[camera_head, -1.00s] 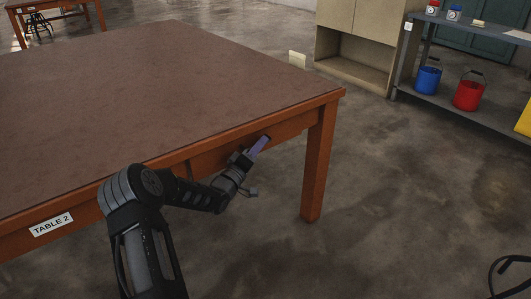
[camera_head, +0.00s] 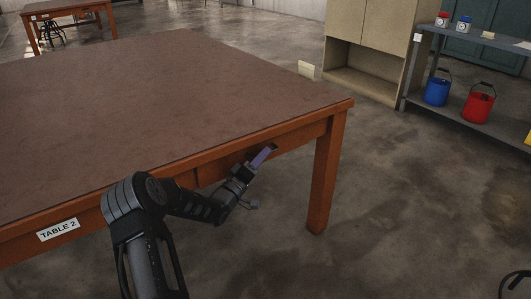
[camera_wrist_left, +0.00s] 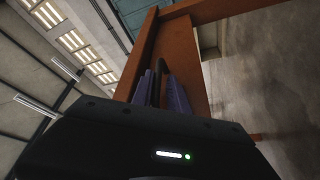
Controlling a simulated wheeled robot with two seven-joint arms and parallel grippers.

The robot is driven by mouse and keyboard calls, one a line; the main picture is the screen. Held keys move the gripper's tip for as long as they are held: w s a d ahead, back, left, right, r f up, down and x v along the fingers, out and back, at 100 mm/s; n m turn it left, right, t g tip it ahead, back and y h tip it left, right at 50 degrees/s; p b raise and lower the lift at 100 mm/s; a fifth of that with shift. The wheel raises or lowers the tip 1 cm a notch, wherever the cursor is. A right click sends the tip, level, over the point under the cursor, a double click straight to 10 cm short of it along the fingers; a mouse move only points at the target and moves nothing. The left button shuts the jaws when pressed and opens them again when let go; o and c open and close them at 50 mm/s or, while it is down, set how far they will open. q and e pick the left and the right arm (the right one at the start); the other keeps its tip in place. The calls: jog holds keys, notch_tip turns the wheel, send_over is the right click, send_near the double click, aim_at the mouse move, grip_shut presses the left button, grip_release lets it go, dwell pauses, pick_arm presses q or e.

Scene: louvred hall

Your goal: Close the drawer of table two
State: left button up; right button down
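Table two (camera_head: 160,90) has a brown top, an orange-brown frame and a "TABLE 2" label (camera_head: 58,230) on its front apron. The drawer front (camera_head: 210,172) is in the apron right of the label, partly hidden by my left arm; how far it stands out is hard to tell. My left gripper (camera_head: 264,156), with purple fingers, is at the drawer front near the right leg. In the left wrist view, a dark upright bar, seemingly the drawer handle (camera_wrist_left: 158,72), stands between the fingers of the left gripper (camera_wrist_left: 160,92). Whether they clamp it is unclear. My right gripper is out of view.
A beige cabinet (camera_head: 372,50) and a grey shelf (camera_head: 418,98) with a blue bucket (camera_head: 437,91) and a red bucket (camera_head: 478,107) stand at the back right. Another table (camera_head: 70,10) is far left. The floor right of table two is mostly clear.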

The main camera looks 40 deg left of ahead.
pick_arm(q)
jog(key=v, duration=0.5)
jog(key=shift+s+d+p, duration=0.15)
jog(key=shift+s+p, duration=0.25)
